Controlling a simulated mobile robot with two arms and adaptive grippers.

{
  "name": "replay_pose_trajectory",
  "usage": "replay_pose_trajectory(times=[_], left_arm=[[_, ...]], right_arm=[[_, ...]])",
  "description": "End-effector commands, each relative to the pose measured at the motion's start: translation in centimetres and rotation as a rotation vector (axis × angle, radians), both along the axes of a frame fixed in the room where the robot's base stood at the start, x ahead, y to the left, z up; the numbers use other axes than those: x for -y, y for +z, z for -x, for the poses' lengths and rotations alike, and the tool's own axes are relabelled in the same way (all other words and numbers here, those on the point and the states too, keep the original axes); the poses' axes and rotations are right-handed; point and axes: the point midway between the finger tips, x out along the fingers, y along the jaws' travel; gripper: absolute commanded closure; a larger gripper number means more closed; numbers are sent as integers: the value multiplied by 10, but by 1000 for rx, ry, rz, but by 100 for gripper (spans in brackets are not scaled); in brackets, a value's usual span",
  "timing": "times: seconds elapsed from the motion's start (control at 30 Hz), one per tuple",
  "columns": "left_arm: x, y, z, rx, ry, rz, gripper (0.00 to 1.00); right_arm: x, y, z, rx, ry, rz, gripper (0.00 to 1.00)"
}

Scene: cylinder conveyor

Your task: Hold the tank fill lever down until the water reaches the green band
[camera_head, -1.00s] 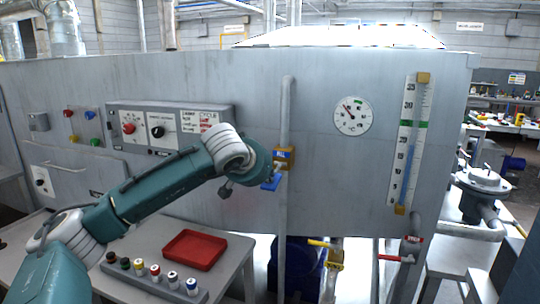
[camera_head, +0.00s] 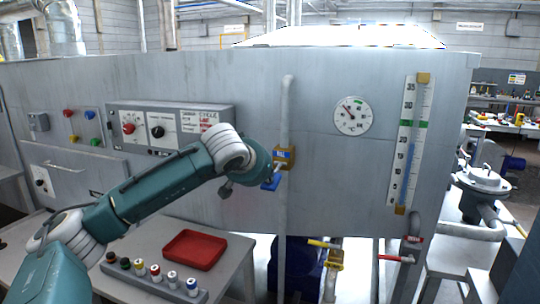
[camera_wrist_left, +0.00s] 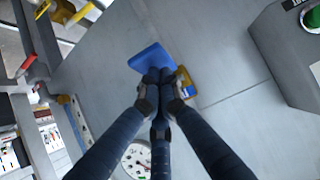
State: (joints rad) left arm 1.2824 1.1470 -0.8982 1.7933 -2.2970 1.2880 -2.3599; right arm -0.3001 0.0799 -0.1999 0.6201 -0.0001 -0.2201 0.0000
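The blue fill lever (camera_head: 270,184) sticks out below the brass FILL valve (camera_head: 284,157) on the vertical pipe. It also shows in the wrist view (camera_wrist_left: 150,58). My left gripper (camera_head: 275,172) is at the lever, with its fingers drawn together and their tips against the blue paddle (camera_wrist_left: 158,76). The fingers cover part of the lever. The level gauge (camera_head: 411,140) stands upright on the tank's right side. Its blue water column (camera_head: 408,172) tops out a little below the green band (camera_head: 414,123). My right gripper is not in view.
A round temperature dial (camera_head: 352,116) is left of the level gauge. A control box with knobs (camera_head: 157,132) is on the tank's left. A table below holds a red tray (camera_head: 194,249) and a row of small capped cylinders (camera_head: 155,272). Yellow- and red-handled valves are under the tank.

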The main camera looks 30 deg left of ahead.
Motion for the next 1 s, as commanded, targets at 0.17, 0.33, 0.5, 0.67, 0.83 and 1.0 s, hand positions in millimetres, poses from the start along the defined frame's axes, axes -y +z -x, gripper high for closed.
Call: replay_pose_trajectory(times=[0.17, 0.33, 0.5, 0.67, 0.83, 1.0], left_arm=[[0, -2, 0, -3, 1, 0, 100], [0, 0, 0, -3, 1, 0, 100], [0, 16, 3, -2, 1, 0, 100], [0, 47, 10, 0, 0, -1, 100], [9, 58, 45, 5, -1, -1, 100], [15, 74, 73, 3, -1, -2, 100]], right_arm=[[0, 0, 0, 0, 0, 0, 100], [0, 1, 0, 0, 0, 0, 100], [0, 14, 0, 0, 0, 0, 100], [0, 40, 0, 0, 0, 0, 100], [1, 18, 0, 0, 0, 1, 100], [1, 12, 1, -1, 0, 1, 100]])
